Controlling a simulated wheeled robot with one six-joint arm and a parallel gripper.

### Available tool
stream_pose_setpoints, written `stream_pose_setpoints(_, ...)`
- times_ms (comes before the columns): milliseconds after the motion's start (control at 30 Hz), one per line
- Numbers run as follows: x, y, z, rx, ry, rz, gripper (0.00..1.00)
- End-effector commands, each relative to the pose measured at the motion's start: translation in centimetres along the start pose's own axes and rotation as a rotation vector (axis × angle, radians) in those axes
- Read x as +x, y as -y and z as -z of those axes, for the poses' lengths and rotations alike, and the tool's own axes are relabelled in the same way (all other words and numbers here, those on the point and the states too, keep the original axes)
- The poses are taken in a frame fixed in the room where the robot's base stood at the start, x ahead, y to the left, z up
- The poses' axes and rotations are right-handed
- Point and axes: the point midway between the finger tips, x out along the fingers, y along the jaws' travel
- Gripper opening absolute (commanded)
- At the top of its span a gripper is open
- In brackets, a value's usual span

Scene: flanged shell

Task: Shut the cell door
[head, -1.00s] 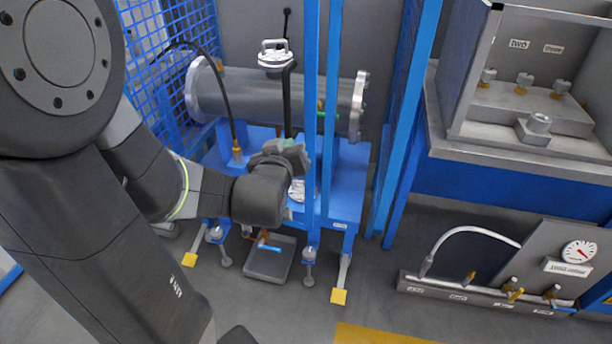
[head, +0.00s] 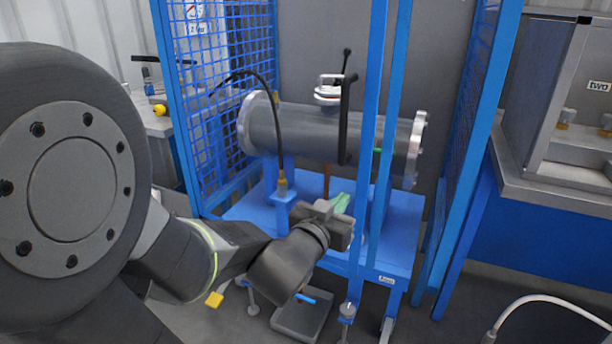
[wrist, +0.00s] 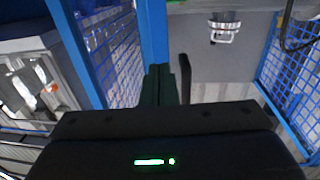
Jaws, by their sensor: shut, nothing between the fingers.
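The cell is a blue frame with mesh sides around the flanged shell (head: 300,130). Two narrow blue uprights (head: 373,130) cross in front of the shell; they look like the cell door seen nearly edge-on. A black vertical bar handle (head: 345,120) stands just left of them. My gripper (head: 342,204) is shut and empty, low in front of the cell, left of the uprights and below the handle. In the wrist view my fingers (wrist: 165,86) are together beside a dark upright bar (wrist: 185,78), with a blue post (wrist: 153,35) behind. Contact cannot be told.
A blue stand (head: 400,240) carries the shell, with a grey tray (head: 302,316) on the floor below. A mesh panel (head: 225,100) closes the left side. A steel-framed cabinet (head: 560,170) stands right. A bench (head: 155,118) is at the back left.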

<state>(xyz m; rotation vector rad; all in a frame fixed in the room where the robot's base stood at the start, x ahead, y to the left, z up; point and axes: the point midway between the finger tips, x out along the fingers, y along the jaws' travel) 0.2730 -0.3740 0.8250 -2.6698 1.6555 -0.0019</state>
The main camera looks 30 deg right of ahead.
Motion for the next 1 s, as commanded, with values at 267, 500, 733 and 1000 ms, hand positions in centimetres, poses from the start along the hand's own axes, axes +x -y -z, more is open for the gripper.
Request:
stream_pose_setpoints(267, 6.2, -0.1, -0.3, 0.0, 0.001, -0.002, 0.0)
stream_pose_setpoints(500, 9.6, 0.0, -0.2, -0.001, 0.001, 0.0, 0.0)
stream_pose_setpoints(733, 10.5, 0.0, -0.1, -0.001, 0.001, 0.001, 0.0)
stream_pose_setpoints(1000, 10.5, 0.0, 0.0, -0.001, 0.001, 0.001, 0.0)
